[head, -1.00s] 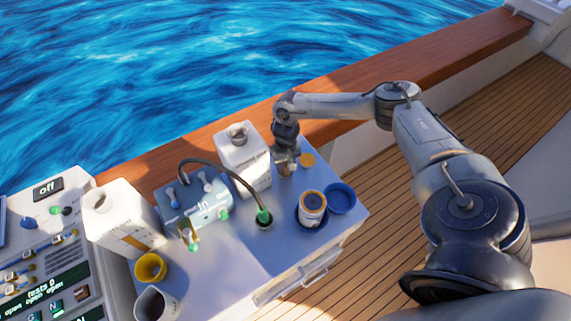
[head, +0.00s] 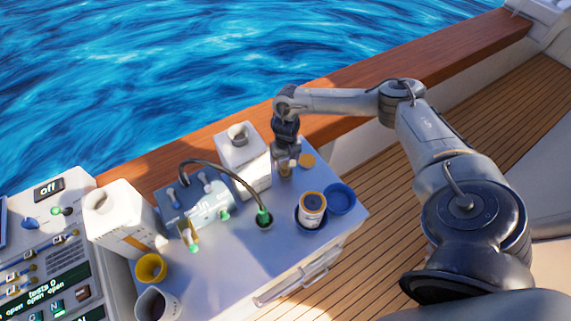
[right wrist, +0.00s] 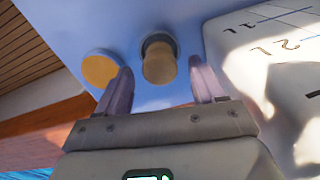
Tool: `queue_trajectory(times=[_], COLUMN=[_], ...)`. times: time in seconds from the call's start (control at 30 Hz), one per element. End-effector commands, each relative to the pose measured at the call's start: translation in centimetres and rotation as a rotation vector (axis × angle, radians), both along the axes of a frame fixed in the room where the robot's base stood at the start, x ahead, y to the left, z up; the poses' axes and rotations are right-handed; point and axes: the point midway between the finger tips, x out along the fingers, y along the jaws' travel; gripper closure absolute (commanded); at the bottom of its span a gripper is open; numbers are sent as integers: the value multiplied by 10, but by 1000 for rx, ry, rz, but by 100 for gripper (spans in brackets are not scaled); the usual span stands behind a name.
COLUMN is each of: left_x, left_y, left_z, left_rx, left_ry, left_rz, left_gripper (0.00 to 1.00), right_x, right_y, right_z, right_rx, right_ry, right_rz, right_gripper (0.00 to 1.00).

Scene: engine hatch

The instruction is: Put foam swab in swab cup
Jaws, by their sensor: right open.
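A tan, round-ended piece (right wrist: 159,62), which looks like the foam swab, stands in a dark ring or holder on the blue-grey table top. It shows in the right wrist view between the two fingers of my right gripper (right wrist: 160,88). The fingers are open, one on each side, with visible gaps to it. In the head view my right gripper (head: 286,166) is low over the table's back right, beside the white jug. A yellow cup (head: 150,267), possibly the swab cup, stands at the table's front left. My left gripper is not in view.
An orange disc (head: 307,160) lies close beside the right gripper. The white jug (head: 243,161) stands close on its other side. A labelled jar (head: 312,209), a blue lid (head: 341,198) and a cable-connected box (head: 199,203) are nearby. The table's front middle is clear.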

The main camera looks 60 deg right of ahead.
Motion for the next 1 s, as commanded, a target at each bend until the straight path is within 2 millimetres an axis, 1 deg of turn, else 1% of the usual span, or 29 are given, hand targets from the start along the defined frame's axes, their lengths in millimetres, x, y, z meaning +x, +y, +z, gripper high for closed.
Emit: queue_trajectory(times=[0.03,0.2,0.4,0.5,0.7,1.0], left_x=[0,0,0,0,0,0], left_y=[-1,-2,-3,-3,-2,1], left_z=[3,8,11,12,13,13], left_rx=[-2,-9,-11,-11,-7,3], left_ry=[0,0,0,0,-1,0], left_rz=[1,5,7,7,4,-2], left_gripper=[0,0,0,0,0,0], right_x=[0,0,0,0,-1,-1], right_y=[-1,-1,-1,-1,-2,-1], right_z=[12,44,75,86,95,96], right_rx=[-1,-1,-1,0,-1,-1], right_ry=[-3,-3,-3,-2,0,-1], right_rz=[0,0,0,0,0,0], right_gripper=[31,31,31,31,31,31])
